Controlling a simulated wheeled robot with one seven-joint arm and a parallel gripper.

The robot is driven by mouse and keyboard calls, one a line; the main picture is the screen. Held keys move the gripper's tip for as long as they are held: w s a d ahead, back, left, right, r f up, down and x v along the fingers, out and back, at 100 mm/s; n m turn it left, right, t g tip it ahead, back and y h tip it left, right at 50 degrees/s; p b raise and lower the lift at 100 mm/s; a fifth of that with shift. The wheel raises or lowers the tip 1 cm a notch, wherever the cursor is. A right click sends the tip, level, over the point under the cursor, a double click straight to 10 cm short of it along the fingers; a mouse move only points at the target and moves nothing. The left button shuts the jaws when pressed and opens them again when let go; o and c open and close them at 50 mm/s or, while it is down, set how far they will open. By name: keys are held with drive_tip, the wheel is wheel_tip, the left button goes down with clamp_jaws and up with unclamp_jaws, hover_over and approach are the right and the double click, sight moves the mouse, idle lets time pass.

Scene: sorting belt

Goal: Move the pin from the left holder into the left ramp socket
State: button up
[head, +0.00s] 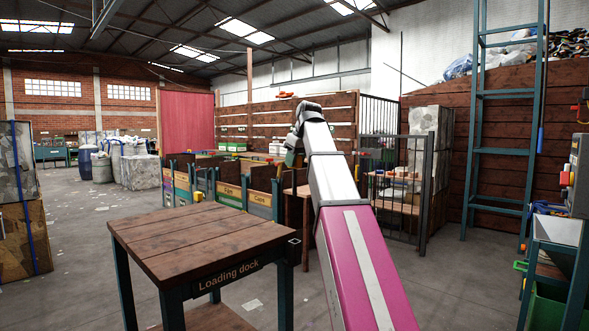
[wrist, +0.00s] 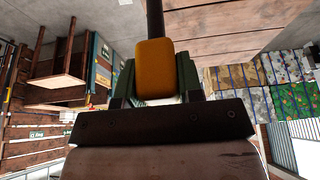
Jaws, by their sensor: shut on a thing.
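The pin (wrist: 155,70) shows in the wrist view with an orange-yellow grip and a dark shaft running to the top edge of the picture. My gripper (wrist: 155,80) is shut on its grip, with a green finger on each side. In the head view my gripper (head: 294,150) is small, at the far end of my raised arm, and the pin cannot be made out there. I cannot pick out the left holder or the left ramp socket in either view.
A wooden table (head: 190,238) marked "Loading dock" stands in front, its top bare. Labelled wooden bins (head: 230,192) stand behind it, with a small yellow thing (head: 198,196) at their near edge. A metal cage (head: 400,190) is to the right. Floor at left is mostly open.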

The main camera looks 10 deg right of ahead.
drive_tip(key=shift+r, duration=2.25)
